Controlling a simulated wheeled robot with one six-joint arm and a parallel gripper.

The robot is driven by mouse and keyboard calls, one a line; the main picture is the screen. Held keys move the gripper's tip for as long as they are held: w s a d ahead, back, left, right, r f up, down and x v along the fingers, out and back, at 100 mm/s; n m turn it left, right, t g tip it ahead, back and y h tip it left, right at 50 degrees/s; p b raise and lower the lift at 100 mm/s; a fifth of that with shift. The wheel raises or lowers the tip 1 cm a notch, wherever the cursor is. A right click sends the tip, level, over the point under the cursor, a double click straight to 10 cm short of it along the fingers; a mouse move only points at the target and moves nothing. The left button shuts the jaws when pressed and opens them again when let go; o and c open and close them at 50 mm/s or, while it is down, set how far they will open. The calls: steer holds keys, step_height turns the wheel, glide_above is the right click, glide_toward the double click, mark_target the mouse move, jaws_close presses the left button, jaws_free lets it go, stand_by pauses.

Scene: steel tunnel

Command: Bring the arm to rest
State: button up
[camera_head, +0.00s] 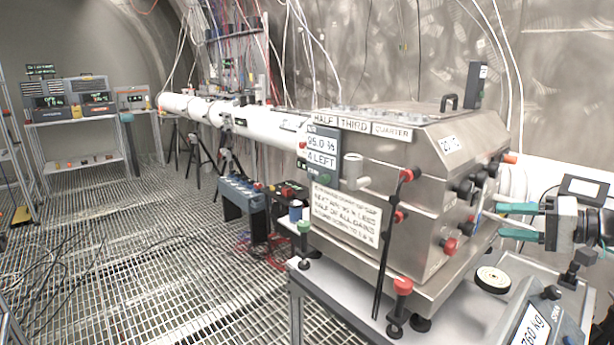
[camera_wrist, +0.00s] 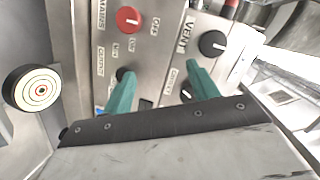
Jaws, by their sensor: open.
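My gripper (camera_head: 517,220) is at the right in the head view, with two teal fingers pointing left at the steel box (camera_head: 345,250). The fingers are apart and I see nothing between them. In the wrist view the open gripper (camera_wrist: 160,88) faces a panel with a red knob (camera_wrist: 129,19) and a black knob (camera_wrist: 212,44) beside the word VENT. Another dark knob (camera_wrist: 126,74) is close by the left finger. Whether a fingertip touches the panel, I cannot tell.
The box stands on a steel cart (camera_head: 455,318). A round white disc (camera_head: 493,279) lies on the cart below my gripper; a round target (camera_wrist: 40,89) shows in the wrist view. A white pipe (camera_head: 260,122) runs back from the box. The grated floor at left is mostly open, with cables.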

steer(key=s+a+f+m+g+h, duration=0.1)
steer(key=s+a+f+g+h, duration=0.25)
steer(key=s+a+g, duration=0.8)
steer(key=s+a+r+n+t+h, duration=0.1)
steer(key=s+a+n+h, duration=0.1)
steer(key=s, duration=0.5)
steer(key=s+a+r+n+t+h, duration=0.1)
steer(key=s+a+n+h, duration=0.1)
steer(key=s+a+h, duration=0.3)
steer(key=shift+s+a+r+n+h, duration=0.15)
steer(key=shift+s+n+h, duration=0.2)
steer(key=shift+s, duration=0.8)
steer(key=shift+t, duration=0.25)
